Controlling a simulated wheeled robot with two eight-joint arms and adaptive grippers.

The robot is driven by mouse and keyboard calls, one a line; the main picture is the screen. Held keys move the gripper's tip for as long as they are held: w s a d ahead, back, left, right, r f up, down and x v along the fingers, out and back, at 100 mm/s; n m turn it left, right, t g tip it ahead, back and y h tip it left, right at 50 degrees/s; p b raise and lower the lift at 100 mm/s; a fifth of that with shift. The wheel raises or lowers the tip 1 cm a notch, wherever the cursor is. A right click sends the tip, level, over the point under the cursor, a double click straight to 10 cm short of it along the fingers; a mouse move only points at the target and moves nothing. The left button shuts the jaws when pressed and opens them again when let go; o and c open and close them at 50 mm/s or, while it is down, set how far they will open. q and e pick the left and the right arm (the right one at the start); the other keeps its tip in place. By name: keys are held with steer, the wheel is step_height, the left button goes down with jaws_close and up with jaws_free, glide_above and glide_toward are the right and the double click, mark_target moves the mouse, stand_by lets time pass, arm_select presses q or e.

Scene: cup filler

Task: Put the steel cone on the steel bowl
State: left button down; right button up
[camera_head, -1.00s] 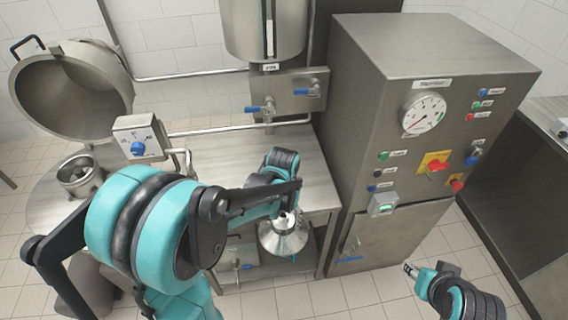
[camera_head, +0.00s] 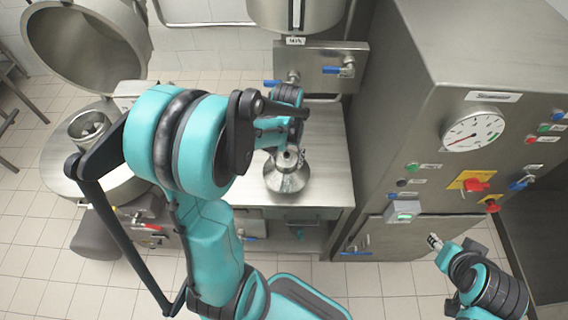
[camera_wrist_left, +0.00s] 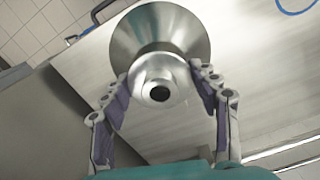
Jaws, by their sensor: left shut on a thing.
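My left gripper (camera_head: 290,152) is shut on the steel cone (camera_head: 288,180), holding it by its narrow neck with the wide flare facing down. The cone appears over the front part of the steel table in the head view; I cannot tell its gap to the top. In the left wrist view the cone (camera_wrist_left: 160,35) sits between both fingers of the gripper (camera_wrist_left: 165,95). A round steel vessel (camera_head: 88,127), perhaps the steel bowl, stands on a round steel surface at the left, apart from the cone. My right gripper (camera_head: 434,241) is at the lower right; its finger opening is unclear.
The steel table (camera_head: 325,150) has bare room right of the cone. A filler tank (camera_head: 300,15) with blue-handled valves (camera_head: 345,70) is behind it. A tall control cabinet (camera_head: 410,110) stands at the right. A large open round lid (camera_head: 80,45) rises at the back left.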

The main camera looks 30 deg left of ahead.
arm_select(q)
steer(key=shift+w+a+f, duration=0.25)
steer(key=shift+a+f, duration=0.1)
steer(key=shift+a, duration=0.15)
steer(key=shift+w+a+f, duration=0.25)
steer(key=shift+a+f, duration=0.05)
steer(key=shift+a, duration=0.15)
steer(key=shift+f+b, duration=1)
steer(key=shift+f, duration=1)
steer(key=shift+r, duration=0.1)
steer(key=shift+c, duration=2.2)
jaws_free()
steer(key=shift+f, duration=0.2)
steer(key=shift+r, duration=0.1)
